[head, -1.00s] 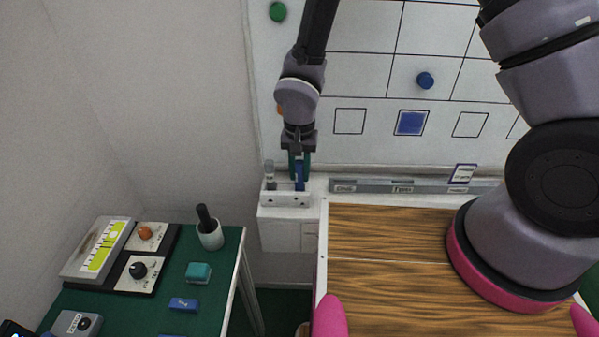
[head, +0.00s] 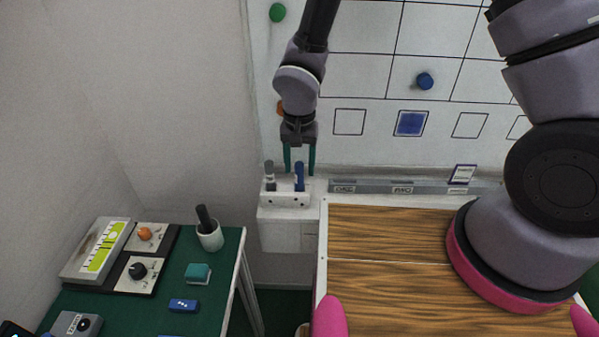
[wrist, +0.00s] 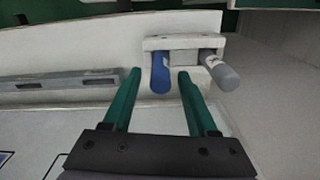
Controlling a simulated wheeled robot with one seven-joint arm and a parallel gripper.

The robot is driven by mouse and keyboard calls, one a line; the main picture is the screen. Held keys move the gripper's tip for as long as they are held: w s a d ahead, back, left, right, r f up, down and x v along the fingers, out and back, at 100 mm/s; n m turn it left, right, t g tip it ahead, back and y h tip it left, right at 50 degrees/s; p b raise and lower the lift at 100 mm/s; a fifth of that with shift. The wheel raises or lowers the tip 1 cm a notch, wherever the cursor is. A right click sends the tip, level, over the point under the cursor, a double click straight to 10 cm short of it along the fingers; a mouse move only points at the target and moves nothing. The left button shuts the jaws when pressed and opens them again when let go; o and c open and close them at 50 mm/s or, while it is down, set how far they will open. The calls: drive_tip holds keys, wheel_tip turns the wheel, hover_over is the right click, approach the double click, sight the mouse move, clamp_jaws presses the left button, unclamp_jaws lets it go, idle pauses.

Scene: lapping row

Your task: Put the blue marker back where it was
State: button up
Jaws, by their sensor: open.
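The blue marker (head: 299,177) stands upright in the right-hand slot of a small white holder (head: 285,199) by the whiteboard's lower left corner. A grey marker (head: 269,176) stands in the slot to its left. My gripper (head: 299,172) is open, its teal fingers apart on either side of the blue marker's upper part. In the wrist view, the blue marker (wrist: 160,76) sits in the holder (wrist: 184,43), just beyond and between the open fingertips (wrist: 160,72); the grey marker (wrist: 221,73) is to its right. The marker's lower end is hidden inside the holder.
A whiteboard (head: 360,75) with a grid and magnets stands behind. A grey ledge (head: 400,188) runs right of the holder. A wood-topped table (head: 385,245) lies in front. A green table (head: 213,275) at left holds a cup (head: 210,235), an eraser-like block (head: 198,273) and instruments.

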wheel_tip(320, 180, up, 9)
drive_tip(key=shift+s+r, duration=0.1)
drive_tip(key=shift+r, duration=0.25)
drive_tip(key=w+d+r+m+t, duration=0.1)
drive_tip(key=w+d+r, duration=0.2)
drive_tip(key=d+r, duration=0.55)
drive_tip(key=w+d+r+m+t, duration=0.1)
drive_tip(key=w+d+r+t, duration=0.15)
drive_tip(key=d+r, duration=0.65)
drive_tip(key=s+d+r+m+t+y, duration=0.1)
drive_tip(key=s+d+r+t+y, duration=0.1)
drive_tip(key=s+d+r, duration=0.7)
drive_tip(key=d+r+t, duration=0.1)
drive_tip(key=d+r, duration=0.2)
drive_tip(key=r, duration=0.1)
drive_tip(key=shift+d, duration=0.3)
drive_tip(key=shift+t, duration=0.25)
